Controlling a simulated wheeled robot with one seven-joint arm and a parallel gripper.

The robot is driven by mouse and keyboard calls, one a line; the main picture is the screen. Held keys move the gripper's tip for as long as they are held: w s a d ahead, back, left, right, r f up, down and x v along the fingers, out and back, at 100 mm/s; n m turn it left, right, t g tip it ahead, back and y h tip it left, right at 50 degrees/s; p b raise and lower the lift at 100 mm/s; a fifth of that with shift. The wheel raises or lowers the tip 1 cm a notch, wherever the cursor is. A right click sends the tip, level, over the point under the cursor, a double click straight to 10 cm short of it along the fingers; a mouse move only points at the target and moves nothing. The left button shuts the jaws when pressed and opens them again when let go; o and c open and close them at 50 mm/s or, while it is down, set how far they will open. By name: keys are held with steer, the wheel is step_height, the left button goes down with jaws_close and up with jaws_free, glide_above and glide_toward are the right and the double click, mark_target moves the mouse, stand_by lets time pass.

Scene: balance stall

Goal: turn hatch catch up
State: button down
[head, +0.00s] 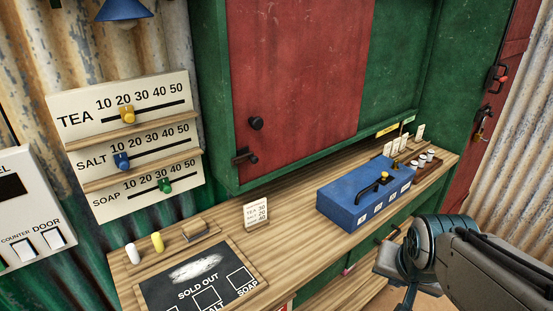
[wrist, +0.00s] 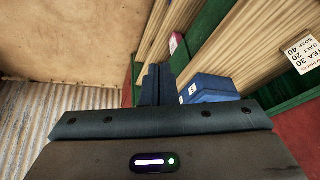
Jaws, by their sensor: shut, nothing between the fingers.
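The red hatch panel (head: 300,75) stands in a green frame above the counter. A small black catch (head: 245,157) is at its lower left corner, lying roughly level across the frame edge and the panel. A round black knob (head: 256,123) sits just above it. My gripper (wrist: 158,72) is shut and empty, its fingers together in the wrist view. In the head view my gripper is at the lower right, in front of the counter and well away from the catch. The catch is not visible in the wrist view.
A blue box (head: 365,190) with a black and yellow handle stands on the wooden counter (head: 300,223). A price card (head: 256,213), a chalkboard (head: 175,292) and two small pegs are to its left. A slider board (head: 130,145) hangs left of the hatch. The counter directly below the catch is mostly clear.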

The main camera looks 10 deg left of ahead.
mark_target(245, 161)
steer(key=w+a+m+t, duration=0.3)
steer(key=w+a+m, duration=0.2)
steer(key=w, duration=0.4)
steer(key=w+a+r+m+t+y, duration=0.1)
steer(key=w+a+m+y, duration=0.2)
steer(key=a, duration=0.3)
steer(key=w+a+r+m+t+y+b, duration=0.1)
steer(key=w+a+r+m+t+y, duration=0.1)
steer(key=a, duration=0.4)
steer(key=w+a+r+m+t+y, duration=0.2)
steer(key=w+a+m+y, duration=0.2)
steer(key=a+m, duration=0.1)
steer(key=shift+a+r, duration=0.2)
steer(key=shift+a, duration=0.4)
steer(key=shift+a, duration=0.1)
steer(key=w+a+p, duration=0.2)
steer(key=w+a, duration=0.3)
steer(key=a, duration=0.2)
steer(key=shift+w+a+r, duration=0.15)
steer(key=shift+w+r, duration=0.05)
steer(key=shift+w, duration=0.1)
steer(key=shift+w+b, duration=0.1)
steer(key=shift+b, duration=0.35)
